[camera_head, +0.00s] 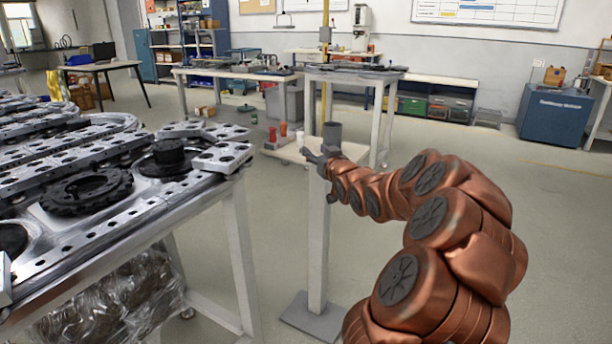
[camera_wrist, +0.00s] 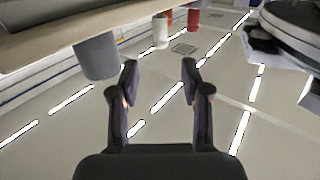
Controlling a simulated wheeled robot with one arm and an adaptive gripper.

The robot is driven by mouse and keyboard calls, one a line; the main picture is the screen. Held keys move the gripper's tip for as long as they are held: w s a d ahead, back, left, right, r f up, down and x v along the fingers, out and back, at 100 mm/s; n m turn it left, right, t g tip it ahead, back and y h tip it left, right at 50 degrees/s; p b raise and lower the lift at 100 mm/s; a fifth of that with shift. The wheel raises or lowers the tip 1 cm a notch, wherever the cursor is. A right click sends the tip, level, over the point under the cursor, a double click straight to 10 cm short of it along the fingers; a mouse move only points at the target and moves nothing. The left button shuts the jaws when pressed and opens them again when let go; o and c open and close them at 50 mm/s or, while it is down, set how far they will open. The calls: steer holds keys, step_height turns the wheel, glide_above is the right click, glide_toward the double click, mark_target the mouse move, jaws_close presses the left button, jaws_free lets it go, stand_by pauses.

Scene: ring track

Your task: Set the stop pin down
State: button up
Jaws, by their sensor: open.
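My gripper (camera_head: 314,156) is open, with its fingers apart and nothing between them in the wrist view (camera_wrist: 160,68). A dark grey cylinder (camera_head: 332,134) stands upright on a small pale stand top (camera_head: 288,153), just beyond my gripper in the head view. It also shows in the wrist view (camera_wrist: 97,57), left of the fingers and apart from them. I cannot tell for sure whether this cylinder is the stop pin. A white piece (camera_head: 299,138) and a red piece (camera_head: 283,129) stand on the same top, further left.
A metal track table (camera_head: 150,215) with toothed rings and perforated rails fills the left. A white post (camera_head: 318,240) on a floor plate (camera_head: 312,316) carries the small top. Workbenches (camera_head: 240,74) stand behind. The floor at right is open beyond my arm.

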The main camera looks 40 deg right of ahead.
steer(key=s+a+f+n+g+y, duration=0.15)
steer(key=a+f+g, duration=0.35)
steer(key=a, duration=0.7)
steer(key=s+a+f+n+g+y, duration=0.1)
steer(key=s+a+f+g+y, duration=0.15)
steer(key=a+f, duration=0.75)
steer(key=s+a+f+g, duration=0.1)
steer(key=s+a+g, duration=0.3)
steer(key=s+a, duration=0.3)
steer(key=s+a+n+g+y, duration=0.1)
steer(key=s+a+g, duration=0.3)
steer(key=s+a, duration=0.4)
steer(key=s+a+f+n+g+y, duration=0.1)
steer(key=s+a+g, duration=0.3)
steer(key=s, duration=1.5)
steer(key=a, duration=0.4)
steer(key=shift+f, duration=0.35)
steer(key=shift+w+r+g, duration=0.1)
steer(key=shift+g, duration=0.15)
